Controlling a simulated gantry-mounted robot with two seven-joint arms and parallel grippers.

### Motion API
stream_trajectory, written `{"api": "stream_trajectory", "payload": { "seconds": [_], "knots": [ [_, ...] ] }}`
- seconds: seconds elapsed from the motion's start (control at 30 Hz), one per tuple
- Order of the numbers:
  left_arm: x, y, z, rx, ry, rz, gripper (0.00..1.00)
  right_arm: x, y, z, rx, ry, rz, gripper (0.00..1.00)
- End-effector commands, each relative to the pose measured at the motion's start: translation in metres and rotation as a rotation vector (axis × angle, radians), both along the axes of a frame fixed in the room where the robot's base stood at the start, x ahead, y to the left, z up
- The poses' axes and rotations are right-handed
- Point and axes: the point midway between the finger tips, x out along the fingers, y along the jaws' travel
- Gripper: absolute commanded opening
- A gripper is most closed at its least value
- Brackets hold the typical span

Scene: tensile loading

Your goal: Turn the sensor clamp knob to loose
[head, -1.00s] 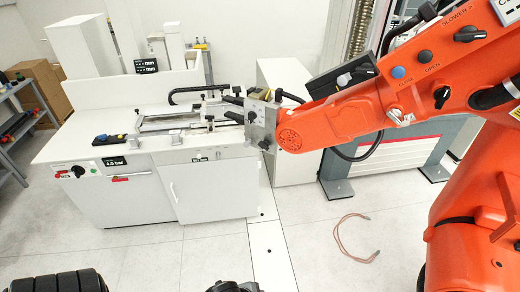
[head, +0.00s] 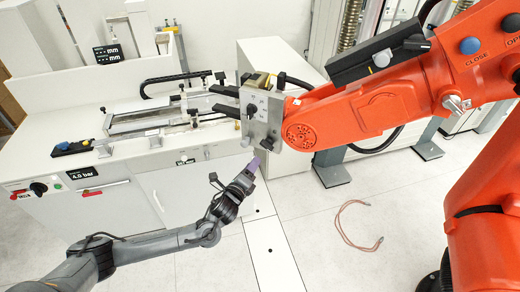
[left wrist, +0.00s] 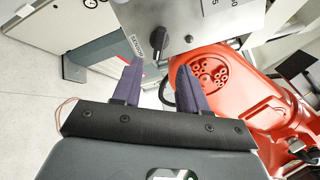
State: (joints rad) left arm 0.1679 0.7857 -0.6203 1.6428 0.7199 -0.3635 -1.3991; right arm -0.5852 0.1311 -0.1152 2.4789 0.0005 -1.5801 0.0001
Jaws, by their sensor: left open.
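A metal plate (head: 262,112) sits at the end of the orange robot arm. In the left wrist view the plate (left wrist: 195,25) shows a black knob (left wrist: 156,43) near its lower edge, beside a label reading "SENSOR". The knob's pointer setting is too small to read for certain. My left gripper (head: 252,167) is open, just below the plate in the head view. In the left wrist view its purple fingers (left wrist: 160,72) stand apart, pointing at the plate with the knob ahead between them. I see no contact with the knob. My right gripper is not in view.
The orange robot arm (head: 395,95) fills the right side. A white workbench (head: 60,168) with a rail fixture stands at left, behind my left arm. A grey testing machine stands behind the orange arm. A reddish cable loop (head: 342,225) lies on open floor.

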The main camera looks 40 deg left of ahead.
Motion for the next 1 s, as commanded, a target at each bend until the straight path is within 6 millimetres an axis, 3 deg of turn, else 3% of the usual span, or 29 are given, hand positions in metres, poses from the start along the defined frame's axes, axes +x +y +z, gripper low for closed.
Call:
{"api": "stream_trajectory", "payload": {
  "seconds": [0.6, 1.0],
  "knots": [
    [0.083, 0.023, 0.001, -0.004, 0.000, 0.002, 0.43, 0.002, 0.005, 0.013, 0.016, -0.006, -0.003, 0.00],
    [0.098, 0.027, 0.000, -0.004, 0.001, 0.000, 0.43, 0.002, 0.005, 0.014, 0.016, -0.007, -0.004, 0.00]
  ]
}}
